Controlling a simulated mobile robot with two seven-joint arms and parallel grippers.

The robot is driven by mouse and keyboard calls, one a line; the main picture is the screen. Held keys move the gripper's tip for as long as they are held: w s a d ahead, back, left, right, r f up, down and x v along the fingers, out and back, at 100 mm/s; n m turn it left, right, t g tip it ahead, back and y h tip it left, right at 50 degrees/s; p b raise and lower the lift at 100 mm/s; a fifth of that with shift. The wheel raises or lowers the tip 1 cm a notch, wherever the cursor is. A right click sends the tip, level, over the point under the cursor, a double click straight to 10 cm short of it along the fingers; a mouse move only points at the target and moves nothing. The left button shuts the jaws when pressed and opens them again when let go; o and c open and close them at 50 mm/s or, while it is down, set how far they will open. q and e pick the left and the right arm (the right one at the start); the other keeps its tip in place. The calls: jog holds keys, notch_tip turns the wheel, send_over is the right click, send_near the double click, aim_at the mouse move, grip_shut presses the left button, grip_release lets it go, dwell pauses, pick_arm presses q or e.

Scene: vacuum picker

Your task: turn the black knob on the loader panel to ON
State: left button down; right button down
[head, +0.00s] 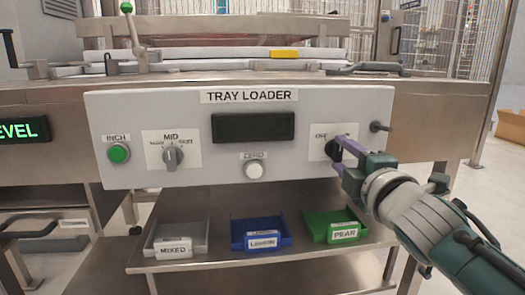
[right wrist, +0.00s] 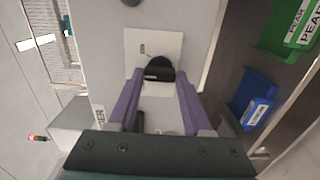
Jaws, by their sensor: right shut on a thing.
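The loader panel (head: 215,178) is a pale grey box marked TRAY LOADER. The black knob (head: 332,150) sits on a white label plate (head: 319,139) at the panel's right side. My right gripper (head: 338,156) reaches in from the right, its purple fingers shut on the knob. In the right wrist view, the black knob (right wrist: 158,68) sits between the fingertips of the gripper (right wrist: 159,76). The fingers and knob cover much of the plate's lettering, so I cannot read which mark the knob points to. My left gripper is not in view.
The panel also carries a green INCH button (head: 119,153), a grey selector (head: 173,157), a dark display (head: 253,126), a white ZERO button (head: 254,170) and a dark peg (head: 379,127). Below stand grey (head: 195,232), blue (head: 284,226) and green (head: 313,218) bins on a shelf.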

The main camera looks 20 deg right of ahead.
jog(key=m+p, duration=0.1)
jog(key=m, duration=0.3)
jog(key=shift+r+m, duration=0.1)
jog(key=shift+m, duration=0.2)
jog(key=m+p, duration=0.1)
jog(key=m, duration=0.2)
jog(key=shift+m, duration=0.8)
jog(key=shift+c, duration=1.6)
grip_release()
jog(key=shift+s, duration=0.1)
